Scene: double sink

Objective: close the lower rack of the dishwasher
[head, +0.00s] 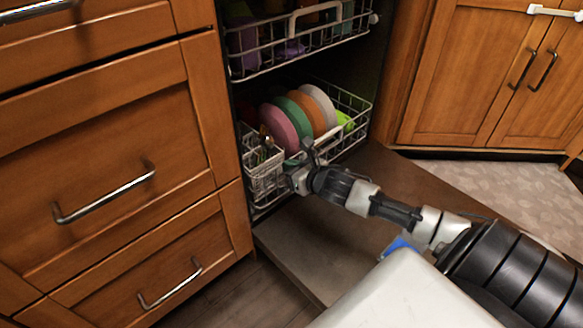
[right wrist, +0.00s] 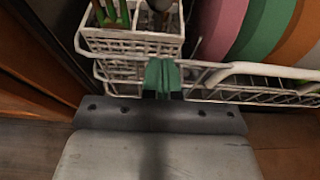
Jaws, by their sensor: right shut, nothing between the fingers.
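The lower rack (head: 352,108) of the dishwasher is a white wire basket inside the opening, above the lowered door (head: 385,185). It holds several coloured plates (head: 282,125) and a cutlery basket (head: 263,172) at its front left. My right gripper (head: 296,175) is at the rack's front, by the cutlery basket. In the right wrist view its shut fingers (right wrist: 162,76) are at the front wire rim (right wrist: 235,92), with nothing held. I cannot tell whether they touch the rim. My left gripper is out of view.
The upper rack (head: 305,38) with dishes is above the lower one. Wooden drawers (head: 110,150) stand left of the opening and a cabinet (head: 490,75) stands right. The lowered door is bare apart from my arm above it.

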